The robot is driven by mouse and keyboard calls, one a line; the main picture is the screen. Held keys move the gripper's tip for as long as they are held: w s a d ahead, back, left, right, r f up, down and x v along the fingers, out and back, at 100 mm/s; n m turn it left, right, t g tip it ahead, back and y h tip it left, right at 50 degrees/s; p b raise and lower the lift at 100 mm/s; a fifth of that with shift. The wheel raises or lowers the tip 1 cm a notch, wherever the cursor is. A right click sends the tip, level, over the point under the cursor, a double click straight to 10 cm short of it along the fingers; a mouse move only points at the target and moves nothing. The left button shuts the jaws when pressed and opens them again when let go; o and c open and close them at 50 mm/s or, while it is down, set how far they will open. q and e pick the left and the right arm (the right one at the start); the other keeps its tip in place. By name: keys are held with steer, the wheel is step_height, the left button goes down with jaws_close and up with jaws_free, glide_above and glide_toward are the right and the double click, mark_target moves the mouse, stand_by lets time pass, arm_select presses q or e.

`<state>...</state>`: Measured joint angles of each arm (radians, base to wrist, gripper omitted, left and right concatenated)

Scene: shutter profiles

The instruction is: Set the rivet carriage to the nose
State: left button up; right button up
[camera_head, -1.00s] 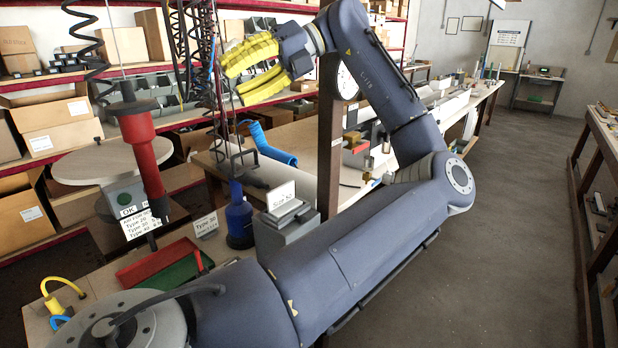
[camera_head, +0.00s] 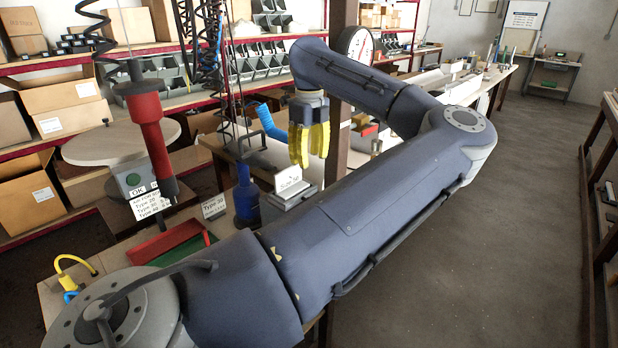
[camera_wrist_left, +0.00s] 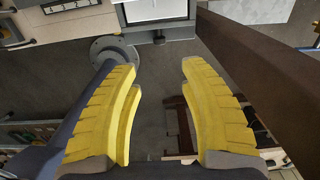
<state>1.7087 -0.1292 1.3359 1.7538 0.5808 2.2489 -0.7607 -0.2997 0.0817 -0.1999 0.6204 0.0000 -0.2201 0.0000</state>
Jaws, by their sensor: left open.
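My left gripper (camera_head: 311,160) has yellow ribbed fingers and hangs pointing down over the bench, near the grey block (camera_head: 290,198) with the "Size 50" card. In the left wrist view its fingers (camera_wrist_left: 159,68) are apart with nothing between them. I cannot tell which part is the rivet carriage or which is the nose. A red cylindrical tool (camera_head: 151,125) with a dark top and tip hangs upright at the left. A blue bottle-shaped tool (camera_head: 246,197) stands on the bench left of the block. My right gripper is not in view.
A red and green tray (camera_head: 168,243) lies at the front of the bench. A brown post (camera_head: 342,16) rises behind my arm. Coiled black hoses (camera_head: 186,22) hang above the bench. A round pale disc (camera_head: 95,148) is at the left. The floor (camera_head: 520,200) at the right is clear.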

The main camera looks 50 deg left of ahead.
mark_target(297, 195)
arm_select(q)
step_height(297, 195, down, 14)
stand_by(0.6)
steer(key=shift+c, duration=0.3)
jaws_close()
steer(key=shift+a, duration=0.1)
